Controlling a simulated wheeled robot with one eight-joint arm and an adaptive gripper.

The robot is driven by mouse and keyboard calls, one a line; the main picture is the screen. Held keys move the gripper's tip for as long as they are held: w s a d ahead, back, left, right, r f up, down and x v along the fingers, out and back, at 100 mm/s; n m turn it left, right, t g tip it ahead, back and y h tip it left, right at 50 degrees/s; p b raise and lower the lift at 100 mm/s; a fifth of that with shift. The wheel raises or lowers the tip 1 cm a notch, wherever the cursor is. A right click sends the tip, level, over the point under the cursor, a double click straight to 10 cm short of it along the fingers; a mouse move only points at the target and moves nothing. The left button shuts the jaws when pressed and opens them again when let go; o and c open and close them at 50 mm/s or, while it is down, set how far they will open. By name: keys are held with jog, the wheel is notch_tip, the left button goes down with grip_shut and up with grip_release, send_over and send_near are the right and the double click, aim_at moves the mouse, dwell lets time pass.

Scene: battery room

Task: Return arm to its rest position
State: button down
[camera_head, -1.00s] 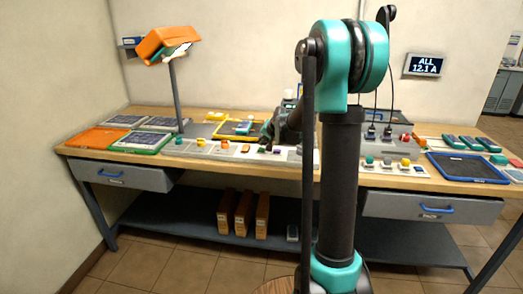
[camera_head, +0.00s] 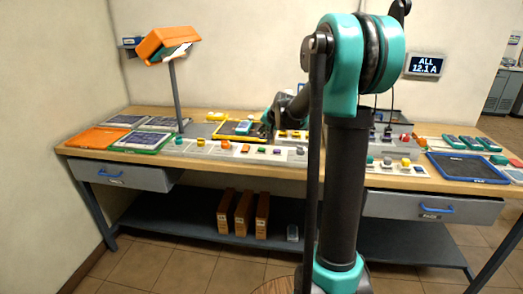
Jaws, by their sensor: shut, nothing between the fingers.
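My gripper (camera_head: 267,128) shows small and dark at the end of my arm, over the middle of the workbench (camera_head: 90,147). It is shut and holds nothing. It is just right of the yellow-framed tray (camera_head: 218,132) and behind the front row of colored blocks. My black and teal arm (camera_head: 345,180) stands upright in front of the bench and hides part of its right half.
Colored blocks sit on a grey strip (camera_head: 208,150) along the bench front. An orange panel (camera_head: 95,138) lies at the left and a blue-framed tray (camera_head: 465,168) at the right. A lamp-like post (camera_head: 176,95) rises at left. Orange-brown binders (camera_head: 243,214) stand on the lower shelf.

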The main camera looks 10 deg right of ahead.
dwell(0.4)
jog(key=s+d+f+n+g+h, duration=0.1)
jog(key=s+f, duration=0.4)
jog(key=s, duration=0.8)
jog(key=s+d+f+n+g+h, duration=0.1)
jog(key=s+f, duration=0.4)
jog(key=s, duration=0.9)
jog(key=s+d+f+n+g, duration=0.1)
jog(key=s+f, duration=0.5)
jog(key=s, duration=0.8)
jog(key=shift+d+n+g+h, duration=0.4)
jog(key=shift+n+g, duration=0.4)
jog(key=shift+n, duration=0.4)
